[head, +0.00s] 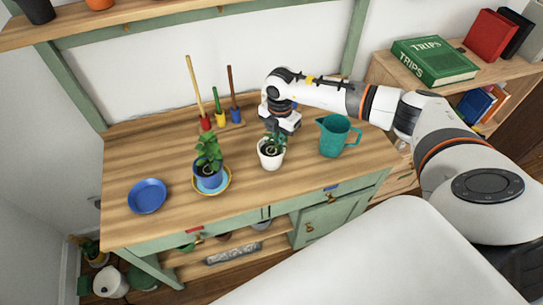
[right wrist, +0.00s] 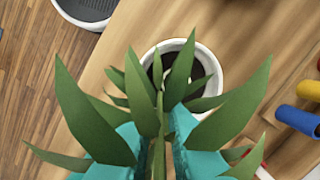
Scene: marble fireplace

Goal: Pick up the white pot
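The white pot (head: 270,162) stands upright on the wooden tabletop, holding dark soil and a green leafy plant. Its white rim also shows in the right wrist view (right wrist: 219,72), partly behind the leaves. My right gripper (head: 273,130) points down right above the pot, among the plant's leaves. In the right wrist view its teal fingers (right wrist: 158,148) are close together, with long green leaves (right wrist: 92,125) across and around them. My left gripper is not in view.
A blue pot (head: 208,174) with a plant stands left of the white pot, on a yellow-rimmed saucer. A teal jug (head: 338,136) stands close on the right. A blue plate (head: 148,196) lies far left. The front tabletop is clear.

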